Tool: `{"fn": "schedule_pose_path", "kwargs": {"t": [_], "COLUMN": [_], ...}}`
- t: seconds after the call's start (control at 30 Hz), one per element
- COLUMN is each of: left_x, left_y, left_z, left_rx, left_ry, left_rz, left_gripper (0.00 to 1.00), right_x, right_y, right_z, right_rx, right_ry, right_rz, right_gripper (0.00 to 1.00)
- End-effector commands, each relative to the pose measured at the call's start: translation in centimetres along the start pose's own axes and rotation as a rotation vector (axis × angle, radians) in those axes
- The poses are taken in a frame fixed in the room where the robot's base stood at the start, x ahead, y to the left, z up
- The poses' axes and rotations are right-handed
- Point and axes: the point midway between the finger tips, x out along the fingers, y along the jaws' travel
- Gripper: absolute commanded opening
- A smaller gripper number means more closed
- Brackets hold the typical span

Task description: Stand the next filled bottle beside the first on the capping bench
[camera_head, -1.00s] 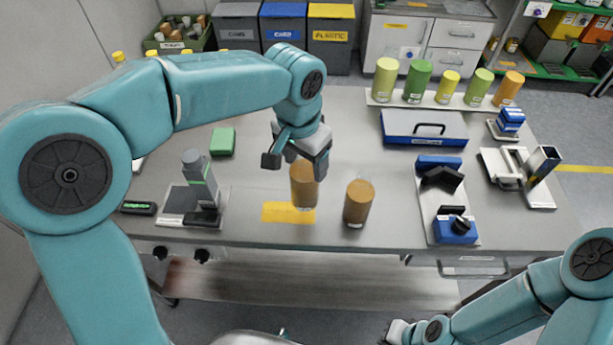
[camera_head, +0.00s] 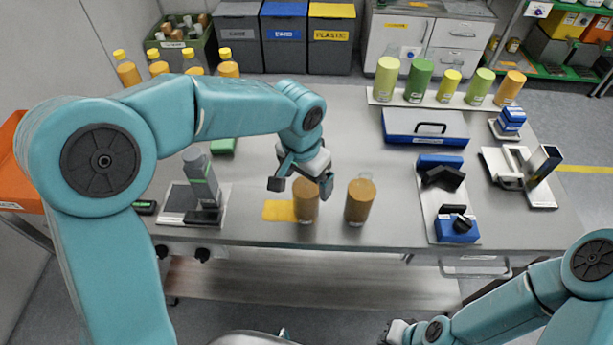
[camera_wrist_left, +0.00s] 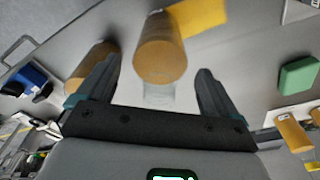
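One bottle (camera_head: 306,200) with orange-brown contents stands upright at the right end of the yellow patch (camera_head: 278,210) on the bench. A second, similar bottle (camera_head: 360,201) stands upright just right of it, with a narrow gap between. My left gripper (camera_head: 302,183) is open at the top of the first bottle. In the left wrist view, the open fingers (camera_wrist_left: 160,90) lie either side of that bottle's clear neck, and its brown body (camera_wrist_left: 160,50) stands apart from both. The second bottle (camera_wrist_left: 92,68) is partly behind one finger. My right gripper (camera_head: 396,332) is at the bottom edge, its fingers unclear.
A grey and black device (camera_head: 203,180) stands left of the yellow patch. A blue case (camera_head: 425,127), a board with blue parts (camera_head: 455,228) and a row of coloured cylinders (camera_head: 418,82) occupy the right and back. Several yellow-capped bottles (camera_head: 128,70) stand at the back left. Bench between is clear.

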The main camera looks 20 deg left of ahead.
Motion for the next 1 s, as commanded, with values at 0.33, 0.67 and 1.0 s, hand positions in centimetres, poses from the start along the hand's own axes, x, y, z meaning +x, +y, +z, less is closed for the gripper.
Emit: {"fn": "schedule_pose_path", "kwargs": {"t": [0.33, 0.67, 1.0], "left_x": [-0.8, -7.8, -12.3], "left_y": [0.0, 0.0, 0.0], "left_z": [-0.1, -0.1, -0.1], "left_rx": [0.000, 0.000, 0.000], "left_ry": [0.002, 0.005, 0.001], "left_rz": [0.000, -0.001, 0.000], "left_gripper": [0.93, 0.93, 0.93], "right_x": [-0.4, -0.4, -0.5], "right_y": [-0.1, -0.1, -0.2], "right_z": [0.0, 0.0, 0.0], "right_rx": [0.000, 0.000, 0.000], "right_ry": [0.000, 0.000, 0.000], "right_rz": [0.000, 0.000, 0.000], "right_gripper": [0.00, 0.00, 0.00]}}
